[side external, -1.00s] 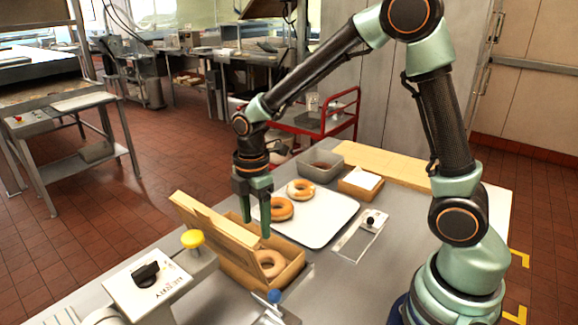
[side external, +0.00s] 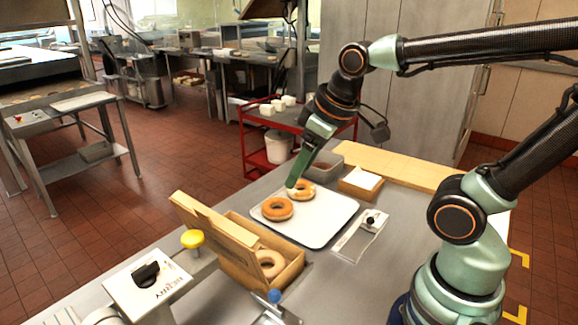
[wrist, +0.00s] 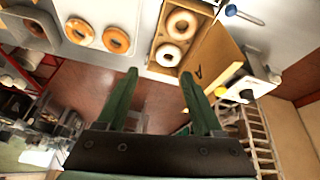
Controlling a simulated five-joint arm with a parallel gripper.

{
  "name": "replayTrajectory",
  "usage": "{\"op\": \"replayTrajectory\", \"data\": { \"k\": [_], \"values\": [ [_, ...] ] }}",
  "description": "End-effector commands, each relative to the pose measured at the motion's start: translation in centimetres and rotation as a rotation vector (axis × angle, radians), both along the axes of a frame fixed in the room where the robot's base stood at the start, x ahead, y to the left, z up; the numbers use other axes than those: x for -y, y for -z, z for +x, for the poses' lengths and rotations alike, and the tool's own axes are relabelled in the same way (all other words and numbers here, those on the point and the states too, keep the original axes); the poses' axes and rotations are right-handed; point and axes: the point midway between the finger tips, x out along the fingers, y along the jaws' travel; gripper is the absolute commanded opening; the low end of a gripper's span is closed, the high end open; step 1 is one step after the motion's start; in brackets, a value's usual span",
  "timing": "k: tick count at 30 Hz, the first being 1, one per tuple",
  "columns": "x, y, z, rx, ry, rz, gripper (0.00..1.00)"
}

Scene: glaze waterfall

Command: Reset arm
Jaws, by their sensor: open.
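My gripper (side external: 295,180) is open and empty, tilted, with its fingertips in line with the back of the white tray (side external: 322,232) in the side view. In the wrist view my gripper (wrist: 159,74) has its two green fingers spread apart with nothing between them. The cardboard box (side external: 294,272) stands open at the front, lid raised. One ring doughnut (side external: 268,263) shows clearly inside; the wrist view shows two pale doughnuts in it (wrist: 182,25). Two doughnuts lie on the tray, a front one (side external: 277,208) and a back one (side external: 302,189), partly behind my fingers.
A grey bin (side external: 322,172), a small box with white paper (side external: 361,182) and a clear holder with a black knob (side external: 360,238) stand around the tray. A control box with a black knob (side external: 147,275) and a yellow button (side external: 192,239) are at front left. A red cart (side external: 257,165) stands behind.

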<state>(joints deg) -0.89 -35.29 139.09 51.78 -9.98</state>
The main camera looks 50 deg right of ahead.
Motion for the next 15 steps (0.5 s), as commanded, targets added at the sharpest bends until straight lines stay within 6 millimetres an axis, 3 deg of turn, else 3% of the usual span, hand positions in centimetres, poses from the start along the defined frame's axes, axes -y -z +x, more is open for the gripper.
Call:
{"op": "replayTrajectory", "data": {
  "k": [6, 15],
  "values": [
    [0.46, -0.53, -1.31, 0.062, 0.160, 0.071, 0.68],
    [0.48, -0.53, -1.39, 0.065, 0.175, 0.079, 0.68]
  ]
}}
